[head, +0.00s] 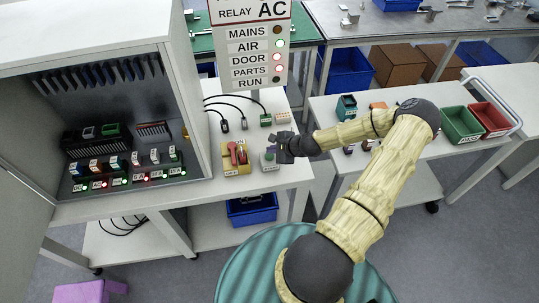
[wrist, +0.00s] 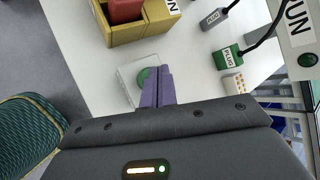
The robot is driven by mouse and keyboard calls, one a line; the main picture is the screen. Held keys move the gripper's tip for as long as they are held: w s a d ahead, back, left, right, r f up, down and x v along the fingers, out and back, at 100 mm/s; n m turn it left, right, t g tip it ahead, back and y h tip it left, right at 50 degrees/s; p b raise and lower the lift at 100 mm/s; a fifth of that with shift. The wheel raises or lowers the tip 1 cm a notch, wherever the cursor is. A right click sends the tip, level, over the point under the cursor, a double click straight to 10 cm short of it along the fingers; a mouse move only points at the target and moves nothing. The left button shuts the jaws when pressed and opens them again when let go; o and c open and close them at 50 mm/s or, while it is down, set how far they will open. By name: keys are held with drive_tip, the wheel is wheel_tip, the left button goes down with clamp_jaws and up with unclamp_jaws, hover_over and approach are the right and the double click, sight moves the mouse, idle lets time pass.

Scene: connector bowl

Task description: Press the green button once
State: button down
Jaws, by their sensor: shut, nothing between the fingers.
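The green button (wrist: 145,76) is a round disc on a pale box (wrist: 125,72) on the white bench; in the head view the box (head: 269,166) stands at the bench's front right, with the button mostly hidden by my gripper. My gripper (head: 271,150) is over the box, its purple fingers pointing down. In the wrist view the fingers (wrist: 157,72) are shut together with nothing between them and cover the button's right side. I cannot tell whether the fingertips touch the button.
A yellow box (head: 231,170) with a red part on it stands just left of the button box. Plugs with black cables, including a green plug (wrist: 229,57), lie behind. A sign with lamps (head: 257,55) rises at the back; its RUN lamp (wrist: 307,60) looks dark green. An open cabinet (head: 182,120) stands left.

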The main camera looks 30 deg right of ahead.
sight(272, 156)
idle(0.5)
drive_tip(key=shift+f+b, duration=0.3)
drive_tip(key=shift+f, duration=0.1)
drive_tip(key=shift+f+b, duration=0.4)
drive_tip(key=shift+f, duration=0.15)
idle(0.7)
drive_tip(key=shift+r, duration=0.15)
drive_tip(key=shift+r+p, duration=0.75)
drive_tip(key=shift+r, duration=0.1)
drive_tip(key=shift+r+p, duration=1.85)
drive_tip(key=shift+r, duration=0.7)
